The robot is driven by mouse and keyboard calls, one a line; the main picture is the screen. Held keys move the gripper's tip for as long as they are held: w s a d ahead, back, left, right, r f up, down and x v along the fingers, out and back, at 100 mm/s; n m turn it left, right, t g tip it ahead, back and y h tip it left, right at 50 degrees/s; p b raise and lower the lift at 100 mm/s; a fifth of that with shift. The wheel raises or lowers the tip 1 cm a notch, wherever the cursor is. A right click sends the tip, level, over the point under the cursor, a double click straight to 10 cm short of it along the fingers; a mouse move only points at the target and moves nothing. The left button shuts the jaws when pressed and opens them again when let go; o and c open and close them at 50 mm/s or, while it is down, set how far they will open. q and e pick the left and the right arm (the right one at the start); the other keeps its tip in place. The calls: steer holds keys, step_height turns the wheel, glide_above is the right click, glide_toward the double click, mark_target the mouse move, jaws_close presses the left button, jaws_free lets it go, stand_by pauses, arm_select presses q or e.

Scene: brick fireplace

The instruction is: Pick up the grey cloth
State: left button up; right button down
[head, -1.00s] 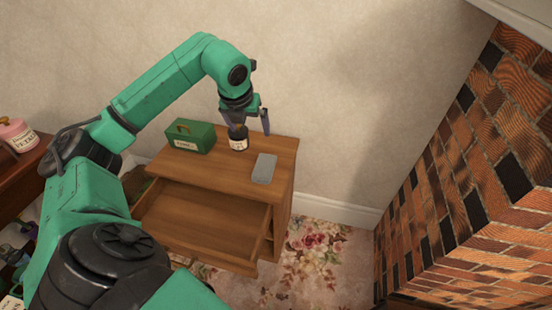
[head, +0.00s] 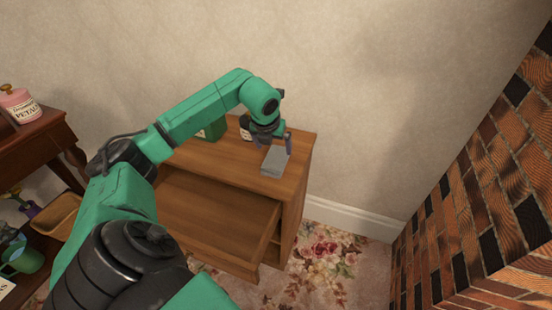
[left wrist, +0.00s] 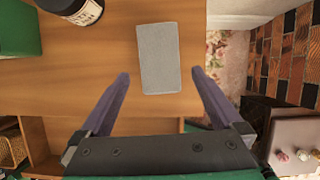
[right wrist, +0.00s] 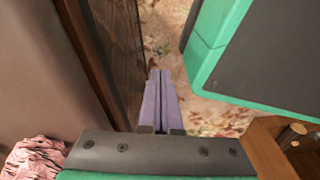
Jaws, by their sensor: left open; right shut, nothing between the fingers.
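The grey cloth (head: 275,160) is a small flat rectangle on the wooden cabinet top, near its right edge. In the left wrist view the grey cloth (left wrist: 158,58) lies just beyond the gap between the fingertips. My left gripper (head: 274,144) is open and empty, over the cabinet top beside the cloth. In its wrist view the left gripper (left wrist: 160,77) has its fingers spread on either side of the cloth's near end, with no clear contact. My right gripper (right wrist: 161,75) is shut and empty, away from the cabinet, and not in the head view.
The wooden cabinet (head: 236,172) has a pulled-out, empty-looking drawer (head: 209,221). A green box (head: 212,130) and a dark labelled jar (left wrist: 77,8) stand left of the cloth. A brick fireplace (head: 480,190) is on the right. A pink jar (head: 20,105) is at far left.

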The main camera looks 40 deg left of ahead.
mark_target(276, 158)
arm_select(q)
steer(key=x, duration=0.7)
steer(key=shift+r, duration=0.1)
steer(key=c, duration=1.1)
steer(key=shift+c, duration=0.2)
